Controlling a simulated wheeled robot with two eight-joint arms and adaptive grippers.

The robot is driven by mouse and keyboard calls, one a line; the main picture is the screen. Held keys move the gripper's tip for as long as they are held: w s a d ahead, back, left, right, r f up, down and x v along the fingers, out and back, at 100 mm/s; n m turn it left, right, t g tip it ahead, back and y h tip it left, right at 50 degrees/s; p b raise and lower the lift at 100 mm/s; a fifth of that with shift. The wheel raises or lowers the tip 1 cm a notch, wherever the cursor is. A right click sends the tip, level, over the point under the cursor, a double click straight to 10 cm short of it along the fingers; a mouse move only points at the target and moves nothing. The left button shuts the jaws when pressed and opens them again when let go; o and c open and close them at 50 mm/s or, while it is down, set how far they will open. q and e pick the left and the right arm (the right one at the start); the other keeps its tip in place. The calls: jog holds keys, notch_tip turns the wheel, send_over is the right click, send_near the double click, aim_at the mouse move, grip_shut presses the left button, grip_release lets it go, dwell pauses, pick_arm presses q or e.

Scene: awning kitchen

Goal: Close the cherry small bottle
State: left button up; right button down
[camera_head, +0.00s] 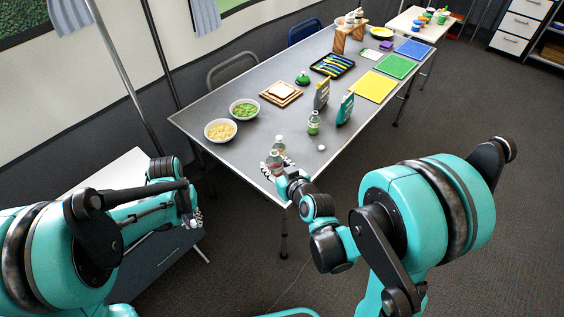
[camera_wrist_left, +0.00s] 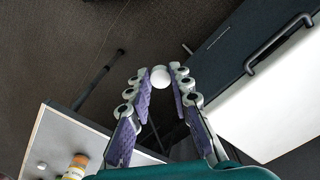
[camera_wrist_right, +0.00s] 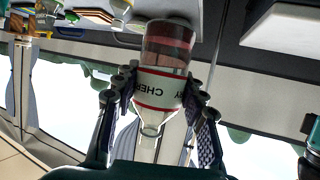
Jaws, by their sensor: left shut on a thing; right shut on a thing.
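The cherry small bottle (camera_head: 275,166) is clear with a reddish filling and a white label with red bands. In the right wrist view the bottle (camera_wrist_right: 162,85) shows part of its lettering, and its narrow clear neck has no visible cap. My right gripper (camera_head: 279,166) is shut around its body, near the table's near-left corner. My left gripper (camera_head: 194,217) is off the table, lower left of the bottle. In the left wrist view its fingertips are shut on a small round white cap (camera_wrist_left: 160,77).
Another clear bottle (camera_head: 280,143) stands just behind the held one. A green-labelled bottle (camera_head: 313,124) and a loose white cap (camera_head: 321,147) are to the right. Two bowls (camera_head: 220,130) (camera_head: 244,109) stand left. A white-topped cabinet (camera_head: 120,178) is beside my left arm.

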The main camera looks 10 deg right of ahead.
jog(key=w+a+f+n+g+y, duration=0.1)
jog(key=a+f+n+g+y, duration=0.2)
jog(key=a+n+y, duration=0.3)
jog(key=shift+a+f+g, duration=0.3)
jog(key=shift+a+f, duration=0.4)
jog(key=shift+a, duration=0.25)
pick_arm(q)
jog(key=w+d+r, duration=0.4)
jog(key=d+r, duration=0.5)
jog(key=r, duration=0.2)
jog(key=w+d+r, duration=0.5)
jog(key=d+r, duration=0.5)
jog(key=r, duration=0.1)
jog(key=shift+d, duration=0.15)
jog(key=shift+w, duration=0.1)
jog(key=shift+f, duration=1.95)
jog(key=shift+f, duration=0.85)
